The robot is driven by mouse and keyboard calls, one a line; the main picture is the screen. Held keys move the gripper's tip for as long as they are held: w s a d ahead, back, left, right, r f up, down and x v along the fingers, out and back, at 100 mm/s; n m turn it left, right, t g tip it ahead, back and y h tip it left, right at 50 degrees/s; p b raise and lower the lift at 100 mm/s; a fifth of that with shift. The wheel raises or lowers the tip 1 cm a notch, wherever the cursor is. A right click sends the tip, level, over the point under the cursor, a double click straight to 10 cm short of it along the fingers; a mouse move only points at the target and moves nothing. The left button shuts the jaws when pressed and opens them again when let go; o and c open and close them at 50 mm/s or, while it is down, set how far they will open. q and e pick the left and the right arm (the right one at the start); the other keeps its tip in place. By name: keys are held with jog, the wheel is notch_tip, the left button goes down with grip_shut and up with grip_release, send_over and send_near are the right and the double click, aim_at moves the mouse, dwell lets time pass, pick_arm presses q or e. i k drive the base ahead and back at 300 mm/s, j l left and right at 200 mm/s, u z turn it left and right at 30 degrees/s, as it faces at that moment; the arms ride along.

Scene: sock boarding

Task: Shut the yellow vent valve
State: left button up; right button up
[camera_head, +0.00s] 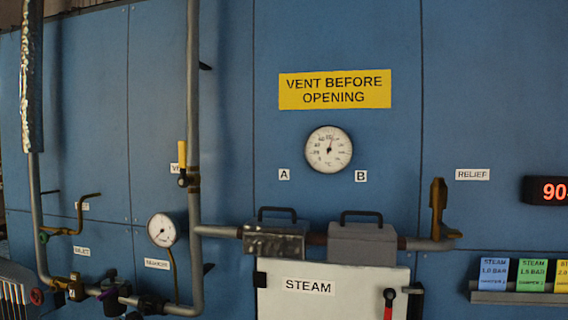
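The yellow vent valve handle (182,154) stands upright, left of centre. It is parallel to the grey vertical pipe (193,90) and close beside it. The dark valve body (184,181) is at the handle's lower end. A white label (174,168) behind the handle is partly covered and only its first letters show. Neither of my grippers is in view, and nothing touches the handle.
Two grey boxes with black handles (275,242) (362,243) sit on the horizontal pipe below the large dial (328,149). A small pressure gauge (162,230) is below the valve. A red-tipped lever (388,305) is on the white STEAM door (325,300). Space around the yellow handle looks clear.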

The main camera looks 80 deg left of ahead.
aim_at(183, 180)
jog(key=u, duration=3.35)
